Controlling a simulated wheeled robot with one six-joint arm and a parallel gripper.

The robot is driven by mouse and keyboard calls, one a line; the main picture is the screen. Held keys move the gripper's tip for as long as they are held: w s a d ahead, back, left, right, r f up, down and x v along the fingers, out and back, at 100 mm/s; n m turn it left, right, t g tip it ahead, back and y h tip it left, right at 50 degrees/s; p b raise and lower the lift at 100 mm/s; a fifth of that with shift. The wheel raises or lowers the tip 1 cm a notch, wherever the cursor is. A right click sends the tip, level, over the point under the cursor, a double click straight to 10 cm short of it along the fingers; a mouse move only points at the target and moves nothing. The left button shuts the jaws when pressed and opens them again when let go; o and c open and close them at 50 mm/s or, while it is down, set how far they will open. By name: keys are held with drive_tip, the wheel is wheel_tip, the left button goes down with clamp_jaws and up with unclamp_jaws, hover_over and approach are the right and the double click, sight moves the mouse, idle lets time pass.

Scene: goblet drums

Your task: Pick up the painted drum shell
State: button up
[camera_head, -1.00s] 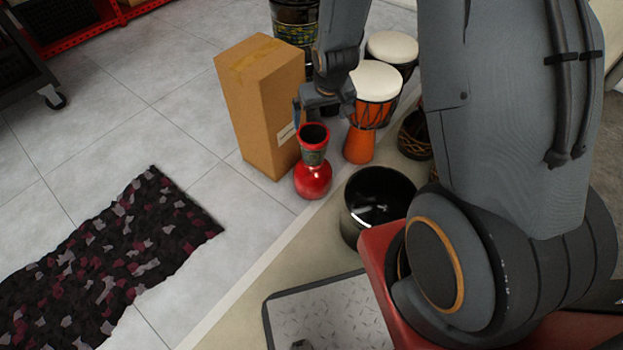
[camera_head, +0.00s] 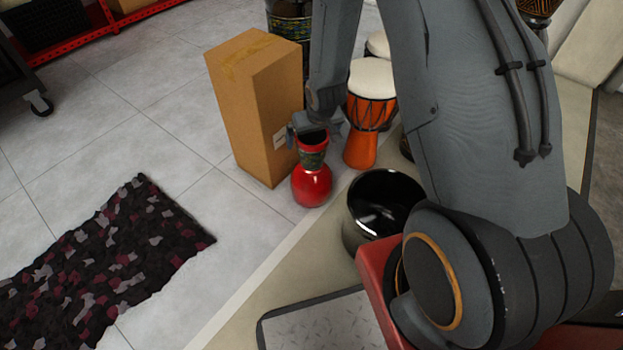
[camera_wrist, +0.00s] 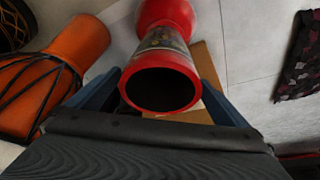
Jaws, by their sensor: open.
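The painted drum shell (camera_head: 312,182) is red with a patterned dark band and an open dark mouth. It stands upright on the floor in front of the cardboard box in the head view. My gripper (camera_head: 316,130) is at its upper rim, with the fingers spread. In the wrist view the shell's red mouth (camera_wrist: 160,90) sits between the two blue-grey fingers of my gripper (camera_wrist: 160,95), one on each side. Whether the fingers touch the shell cannot be told. Part of the shell's rim is hidden by my gripper in the head view.
A tall cardboard box (camera_head: 250,110) stands close behind left. An orange goblet drum (camera_head: 368,110) stands close to the right, also in the wrist view (camera_wrist: 60,70). A black glossy pot (camera_head: 380,205) is nearer. A dark patterned rug (camera_head: 100,260) lies left, with clear floor between.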

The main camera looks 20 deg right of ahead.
sight(310, 142)
drive_tip(key=b+x, duration=0.1)
drive_tip(key=x, duration=0.2)
drive_tip(key=shift+r, duration=0.1)
drive_tip(key=c, duration=2.2)
drive_tip(key=shift+o, duration=0.2)
